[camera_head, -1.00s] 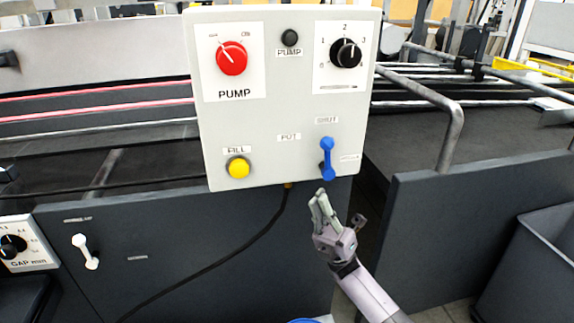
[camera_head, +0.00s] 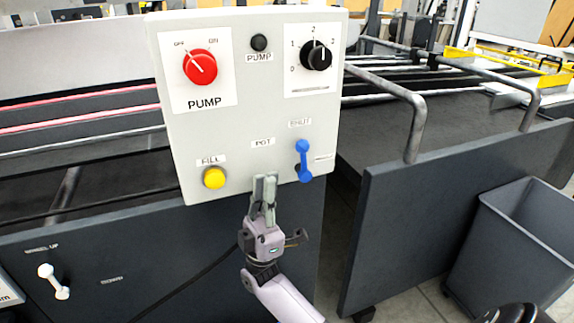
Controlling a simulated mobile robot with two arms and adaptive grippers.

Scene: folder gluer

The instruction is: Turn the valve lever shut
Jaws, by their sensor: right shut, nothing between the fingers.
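The valve lever (camera_head: 303,160) is a blue bar with rounded ends on the lower right of a light grey control panel (camera_head: 235,120). It stands nearly upright, its upper end just below the SHUT label; the POT label is to its left. A dark mount shows behind its lower end. My right gripper (camera_head: 264,180) points up in front of the panel's lower edge, left of the lever's lower end and apart from it in the picture. Its fingers are together with nothing between them. My left gripper is not in view.
The panel also carries a red PUMP knob (camera_head: 200,68), a black selector knob (camera_head: 316,56), a black button (camera_head: 260,43) and a yellow FILL button (camera_head: 214,178). A bent metal rail (camera_head: 418,125) and a grey bin (camera_head: 508,245) stand to the right.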

